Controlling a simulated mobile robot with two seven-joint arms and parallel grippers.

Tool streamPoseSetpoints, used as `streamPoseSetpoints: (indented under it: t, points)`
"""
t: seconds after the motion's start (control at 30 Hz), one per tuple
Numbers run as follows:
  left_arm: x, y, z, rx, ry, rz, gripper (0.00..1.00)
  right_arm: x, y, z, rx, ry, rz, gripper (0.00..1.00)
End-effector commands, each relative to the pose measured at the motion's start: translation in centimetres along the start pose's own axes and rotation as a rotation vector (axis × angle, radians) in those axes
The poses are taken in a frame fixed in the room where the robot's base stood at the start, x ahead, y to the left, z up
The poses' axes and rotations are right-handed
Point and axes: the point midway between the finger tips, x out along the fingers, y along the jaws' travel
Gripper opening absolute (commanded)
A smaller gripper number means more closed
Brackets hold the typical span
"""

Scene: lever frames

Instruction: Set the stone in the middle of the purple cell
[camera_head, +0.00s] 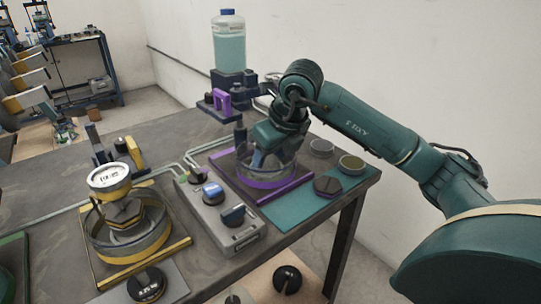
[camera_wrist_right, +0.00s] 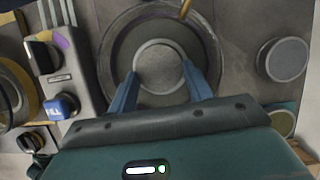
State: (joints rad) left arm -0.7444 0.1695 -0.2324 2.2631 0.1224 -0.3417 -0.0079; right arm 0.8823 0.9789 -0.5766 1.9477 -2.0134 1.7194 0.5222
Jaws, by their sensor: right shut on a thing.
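The purple cell (camera_head: 266,183) is a clear round ring with a purple base band, on a plate with purple edges near the table's right end. My right gripper (camera_head: 262,160) reaches down into it from above. In the right wrist view, its blue fingers (camera_wrist_right: 165,88) are shut on the sides of the stone (camera_wrist_right: 160,66), a round grey disc. The stone shows inside the round wall of the cell (camera_wrist_right: 112,60), roughly central. I cannot tell whether it touches the cell floor. In the head view the gripper hides the stone. My left gripper is in neither view.
A grey control box (camera_head: 219,212) with knobs stands left of the cell. A dark hexagonal piece (camera_head: 327,186) and a tin (camera_head: 351,164) lie to the right. A bottle (camera_head: 229,45) stands behind.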

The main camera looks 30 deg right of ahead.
Motion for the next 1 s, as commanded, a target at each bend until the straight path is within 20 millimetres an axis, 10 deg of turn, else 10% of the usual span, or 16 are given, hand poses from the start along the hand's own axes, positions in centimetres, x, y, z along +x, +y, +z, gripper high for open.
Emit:
streamPoseSetpoints:
  t: [1.0]
  points:
    - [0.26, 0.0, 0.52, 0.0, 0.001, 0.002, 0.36, 0.85, 0.05, -0.46, -0.001, 0.009, 0.0, 0.27]
